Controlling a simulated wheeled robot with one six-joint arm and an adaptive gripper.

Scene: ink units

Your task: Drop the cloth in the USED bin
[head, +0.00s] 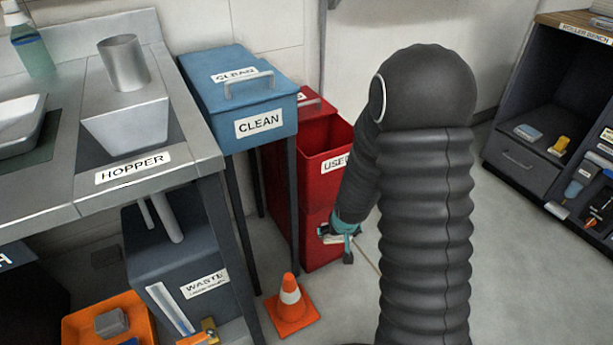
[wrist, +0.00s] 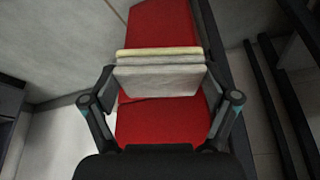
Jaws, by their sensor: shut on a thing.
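The red USED bin (head: 312,170) stands behind and left of my arm in the head view. Its top looks open at the front, and my arm hides part of its label. My gripper (head: 340,238) is low in front of the bin's front face. In the wrist view my gripper (wrist: 158,78) is shut on the folded cloth (wrist: 160,82), pale with a yellowish top edge. Red bin surface (wrist: 160,22) shows behind and below the cloth. I cannot tell whether the cloth touches the bin. In the head view the cloth is mostly hidden.
The blue CLEAN bin (head: 225,90) on legs stands left of the red bin. An orange cone (head: 291,308) is on the floor in front. The HOPPER counter (head: 150,190) is at left; a dark roller bench (head: 545,110) is at right. Floor between is clear.

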